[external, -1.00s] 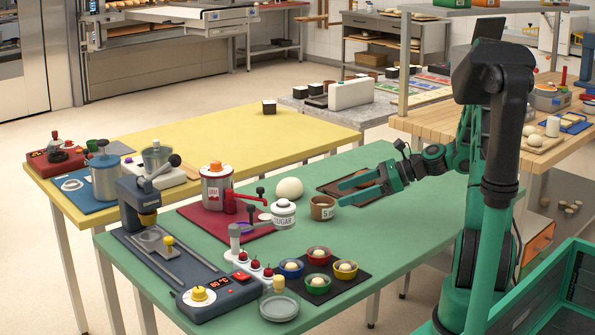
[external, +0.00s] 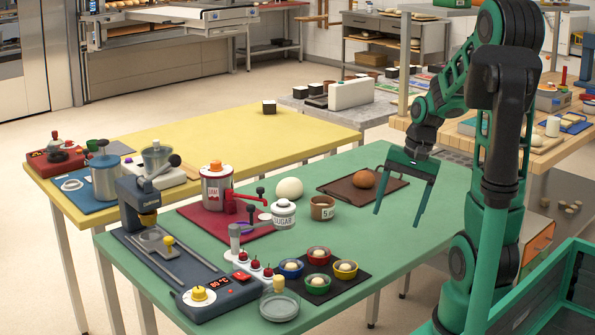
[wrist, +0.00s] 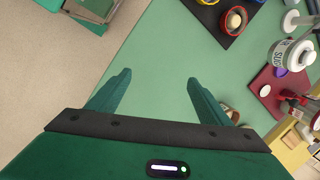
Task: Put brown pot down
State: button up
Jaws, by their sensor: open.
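The brown pot (external: 322,208) stands upright on the green table (external: 400,237), right of the white sugar pot (external: 283,213). It has a pale label that I cannot read in full. My gripper (external: 399,220) is open and empty, pointing down to the right of the brown pot and apart from it. In the wrist view my gripper (wrist: 160,82) has its fingers wide apart over bare green table. The brown pot shows there only in part (wrist: 229,114), beside and behind the right finger.
A brown tray (external: 340,187) with a brown round bun (external: 364,179) lies behind the pot. A white ball (external: 289,188) is at its back left. Small coloured bowls (external: 318,284) sit on a dark mat in front. The table's right part is clear.

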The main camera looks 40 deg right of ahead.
jog(key=s+r+n+g+h, duration=0.1)
jog(key=s+r+n, duration=0.1)
jog(key=s, duration=0.5)
jog(key=s+r+n, duration=0.2)
jog(key=s+n, duration=0.1)
jog(key=s, duration=0.5)
jog(key=shift+s+r+n+g+h, duration=0.15)
jog(key=shift+s+n+g+h, duration=0.15)
jog(key=shift+g+h, duration=0.1)
jog(key=shift+a, duration=0.1)
